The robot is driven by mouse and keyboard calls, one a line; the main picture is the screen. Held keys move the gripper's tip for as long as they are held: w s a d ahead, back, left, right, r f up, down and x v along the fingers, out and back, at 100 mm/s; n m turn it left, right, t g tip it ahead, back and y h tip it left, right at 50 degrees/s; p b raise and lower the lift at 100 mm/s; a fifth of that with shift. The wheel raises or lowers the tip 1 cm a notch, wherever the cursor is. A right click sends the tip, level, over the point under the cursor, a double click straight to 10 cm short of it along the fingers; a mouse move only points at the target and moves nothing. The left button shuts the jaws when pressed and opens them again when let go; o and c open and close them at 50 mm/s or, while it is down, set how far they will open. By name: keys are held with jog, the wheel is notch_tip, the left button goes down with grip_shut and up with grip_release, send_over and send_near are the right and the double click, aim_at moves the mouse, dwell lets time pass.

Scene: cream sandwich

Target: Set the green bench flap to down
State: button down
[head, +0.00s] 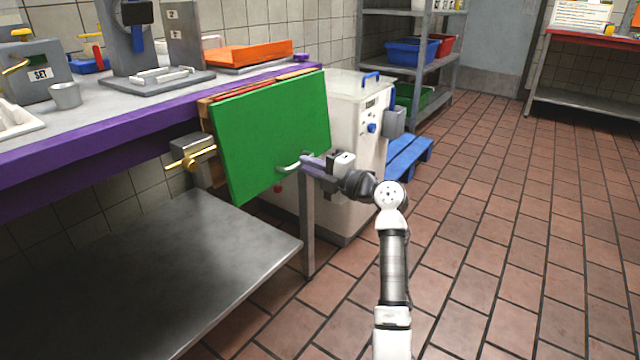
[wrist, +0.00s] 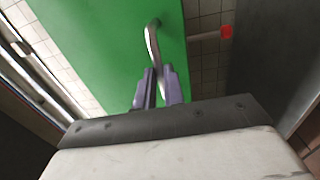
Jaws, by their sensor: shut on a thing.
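The green bench flap (head: 268,130) hangs at the end of the purple-edged bench, its face steeply tilted, close to upright. It fills the upper middle of the wrist view (wrist: 100,45). A curved metal handle (head: 287,167) sits near its lower right part; it also shows in the wrist view (wrist: 152,45). My gripper (head: 306,162) is at the handle, its two purple-grey fingers shut on it. In the wrist view the fingertips (wrist: 158,75) close around the handle's near end. A brass lever on a grey block (head: 190,160) is beside the flap's left edge.
A white machine (head: 355,130) stands right behind the flap. A steel lower shelf (head: 190,265) and a table leg (head: 307,235) lie below. The bench top (head: 110,105) carries tools and an orange tray (head: 248,54). Tiled floor (head: 500,220) at right is clear.

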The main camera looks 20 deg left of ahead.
aim_at(291, 164)
jog(key=shift+w+a+f+b, duration=0.2)
jog(key=shift+a+f+b, duration=0.2)
jog(key=shift+a+b, duration=0.4)
jog(key=shift+w+a+f+b, duration=0.2)
jog(key=shift+a+f+b, duration=0.3)
jog(key=shift+b, duration=0.5)
jog(key=shift+a+r, duration=0.1)
jog(key=c, duration=1.5)
grip_release()
jog(key=shift+a, duration=0.15)
jog(key=shift+d, duration=0.45)
jog(key=p+v, duration=0.1)
jog(key=v, duration=0.5)
jog(key=shift+s+d, duration=0.15)
jog(key=shift+d, duration=0.2)
